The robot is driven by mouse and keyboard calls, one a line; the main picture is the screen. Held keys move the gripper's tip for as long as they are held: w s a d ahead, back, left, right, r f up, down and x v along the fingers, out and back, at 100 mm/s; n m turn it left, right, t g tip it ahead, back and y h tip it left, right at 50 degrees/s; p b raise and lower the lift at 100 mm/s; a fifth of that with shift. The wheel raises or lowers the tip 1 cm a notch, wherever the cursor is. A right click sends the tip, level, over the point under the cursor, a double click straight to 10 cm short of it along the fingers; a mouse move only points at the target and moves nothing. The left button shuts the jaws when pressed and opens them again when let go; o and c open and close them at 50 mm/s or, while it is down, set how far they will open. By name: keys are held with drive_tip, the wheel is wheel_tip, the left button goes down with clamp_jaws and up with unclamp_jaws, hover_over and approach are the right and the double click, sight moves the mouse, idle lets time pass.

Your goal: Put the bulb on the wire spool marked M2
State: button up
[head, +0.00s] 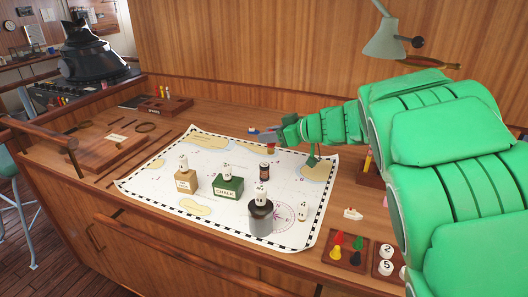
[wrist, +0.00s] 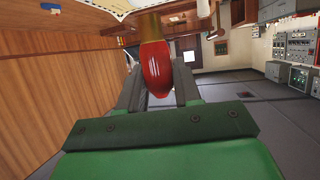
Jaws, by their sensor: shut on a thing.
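My gripper (head: 270,139) is shut on a red bulb (wrist: 155,68) with a brass-coloured base, seen clearly between the jaws in the wrist view. In the head view the gripper is above the far part of the chart, and the bulb (head: 270,150) shows small below it. A small dark spool-like thing (head: 264,172) stands upright on the chart, nearer than the gripper, with nothing seen on top. It looks like the wire spool, but I cannot read M2 on it. The bulb is apart from it.
On the chart (head: 150,186) stand a tan box (head: 185,182), a green chalk box (head: 228,187) and a grey cylinder (head: 261,222), each topped by a small white piece. Another white piece (head: 302,214) stands right. A tray of coloured pieces (head: 328,257) is at the front right.

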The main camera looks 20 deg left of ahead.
drive_tip(key=shift+w+a+f, duration=0.9)
drive_tip(key=shift+w+f, duration=0.4)
drive_tip(key=shift+w, duration=0.1)
drive_tip(key=shift+w+a+f, duration=0.9)
drive_tip(key=shift+w+f, duration=0.35)
drive_tip(key=shift+w, duration=0.15)
drive_tip(key=shift+w+a+f, duration=0.9)
drive_tip(key=shift+w+f, duration=0.4)
drive_tip(key=shift+w, duration=0.1)
drive_tip(key=shift+w+a+f, duration=0.15)
drive_tip(key=shift+w+f, duration=0.05)
drive_tip(key=shift+f, duration=1.65)
drive_tip(key=shift+f, duration=0.1)
drive_tip(key=o, duration=1)
drive_tip(key=v, duration=1.2)
